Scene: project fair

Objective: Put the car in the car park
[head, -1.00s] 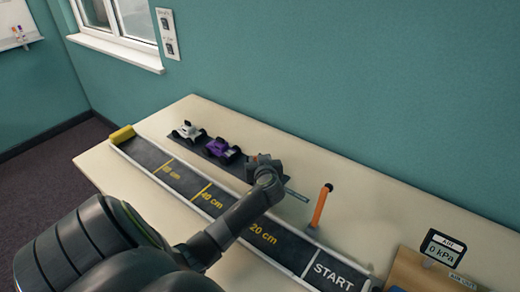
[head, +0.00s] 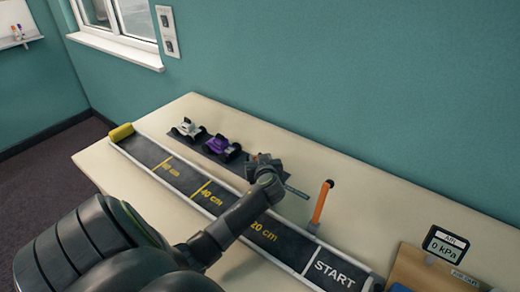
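A white car (head: 187,130) and a purple car (head: 222,148) stand side by side on a dark mat (head: 243,167) at the back of the table. The mat's right end is hidden behind my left gripper (head: 277,178). That gripper is over the mat's right end, to the right of the purple car. I cannot see between its fingers, so whether it is open or holds anything is unclear. My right gripper is out of view.
A dark track (head: 180,178) with distance marks and a START end runs along the table, with a yellow block (head: 121,132) at its far end. An orange upright handle (head: 322,202) stands behind it. A gauge reading 0 kPa (head: 445,246) is at the right.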

